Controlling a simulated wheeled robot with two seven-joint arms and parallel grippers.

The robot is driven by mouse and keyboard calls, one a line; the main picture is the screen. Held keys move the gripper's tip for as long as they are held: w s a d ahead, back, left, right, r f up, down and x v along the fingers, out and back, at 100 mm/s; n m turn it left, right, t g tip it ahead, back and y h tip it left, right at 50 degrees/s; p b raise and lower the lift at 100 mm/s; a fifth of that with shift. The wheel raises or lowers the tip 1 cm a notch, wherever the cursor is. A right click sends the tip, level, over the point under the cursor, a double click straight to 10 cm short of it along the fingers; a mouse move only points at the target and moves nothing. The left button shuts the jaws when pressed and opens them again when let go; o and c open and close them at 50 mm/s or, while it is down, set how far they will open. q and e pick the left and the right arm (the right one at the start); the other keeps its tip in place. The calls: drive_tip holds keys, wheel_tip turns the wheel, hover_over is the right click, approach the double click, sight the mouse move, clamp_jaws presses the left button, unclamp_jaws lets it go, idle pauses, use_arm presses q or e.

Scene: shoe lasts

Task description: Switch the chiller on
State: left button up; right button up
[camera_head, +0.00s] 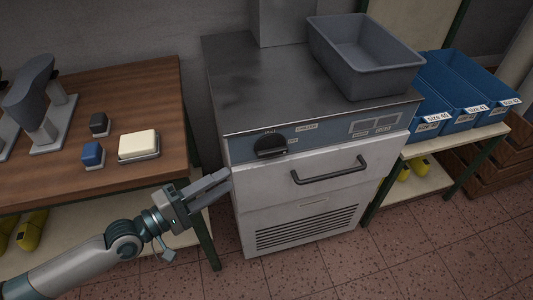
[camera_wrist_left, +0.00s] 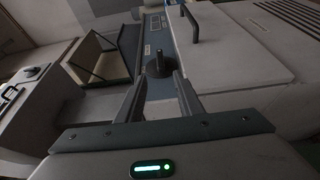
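The chiller (camera_head: 320,200) is a grey metal cabinet with a blue-grey control strip along its upper front. A black rotary knob (camera_head: 270,146) sits at the left of the strip, and it also shows in the left wrist view (camera_wrist_left: 159,66). My left gripper (camera_head: 229,178) is just in front of the chiller's left edge, below and left of the knob. In the left wrist view its two fingers (camera_wrist_left: 158,84) are apart, with nothing between them, and the knob shows beyond their tips. The knob's exact setting is too small to read. My right gripper is not in view.
A grey bin (camera_head: 365,75) stands on the chiller top. A bar handle (camera_head: 328,172) juts from the front. A wooden table (camera_head: 150,95) at left holds shoe lasts and small blocks. Blue size-labelled bins (camera_head: 437,128) stand at right. The floor in front is clear.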

sight(266, 156)
use_arm(q)
drive_tip(key=p+x, duration=0.2)
drive_tip(key=x, duration=1.2)
drive_tip(key=shift+w+d+p, duration=0.1)
drive_tip(key=shift+w+p, duration=0.1)
drive_tip(key=shift+p, duration=0.15)
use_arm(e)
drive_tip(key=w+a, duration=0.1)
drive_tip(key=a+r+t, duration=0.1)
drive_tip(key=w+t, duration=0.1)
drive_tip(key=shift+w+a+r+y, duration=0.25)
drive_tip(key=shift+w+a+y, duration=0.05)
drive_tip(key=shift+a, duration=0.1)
use_arm(q)
clamp_jaws()
